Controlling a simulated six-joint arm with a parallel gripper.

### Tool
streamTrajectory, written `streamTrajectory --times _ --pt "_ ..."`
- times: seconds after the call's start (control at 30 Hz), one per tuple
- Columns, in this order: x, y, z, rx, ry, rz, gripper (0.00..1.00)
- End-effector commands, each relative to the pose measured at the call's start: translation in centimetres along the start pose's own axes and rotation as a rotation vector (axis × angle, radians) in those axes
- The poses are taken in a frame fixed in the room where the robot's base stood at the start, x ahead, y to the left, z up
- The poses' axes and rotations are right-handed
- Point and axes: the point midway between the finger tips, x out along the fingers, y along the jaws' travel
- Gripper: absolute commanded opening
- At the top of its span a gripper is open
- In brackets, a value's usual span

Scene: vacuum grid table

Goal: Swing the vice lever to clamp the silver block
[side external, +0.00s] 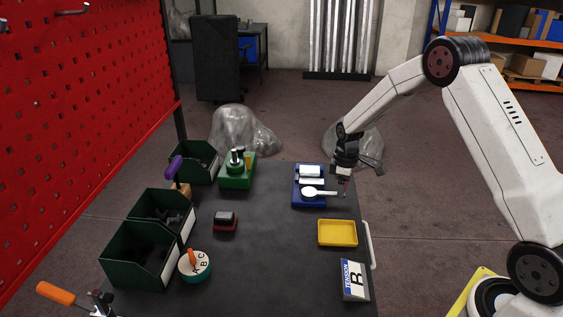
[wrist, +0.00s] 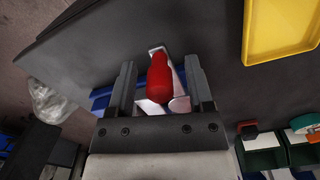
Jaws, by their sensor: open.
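The blue vice (side external: 298,198) stands on the dark table, with the silver block (side external: 309,171) in its back part. Its pale lever (side external: 312,191) has a round hub and an arm reaching right. My gripper (side external: 344,187) is low, just right of the vice, near the lever's end. In the wrist view a red handle (wrist: 159,78) lies between the two spread fingers of my gripper (wrist: 160,72), with a gap on each side. Blue parts of the vice (wrist: 101,99) and pale metal show behind it. My gripper hides much of the vice there, and I cannot pick out the block.
The table middle is clear.

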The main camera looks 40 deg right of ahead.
Motion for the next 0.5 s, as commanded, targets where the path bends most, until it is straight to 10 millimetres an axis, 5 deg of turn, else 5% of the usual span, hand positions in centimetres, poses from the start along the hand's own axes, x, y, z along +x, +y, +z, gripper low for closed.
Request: streamTrajectory --times 0.27,0.47,0.5 --pt "0.09 0.00 -0.01 0.000 0.000 0.000 0.63" --pt "0.07 0.00 0.00 0.000 0.000 0.000 0.00" --pt "0.07 0.00 0.00 0.000 0.000 0.000 0.00"
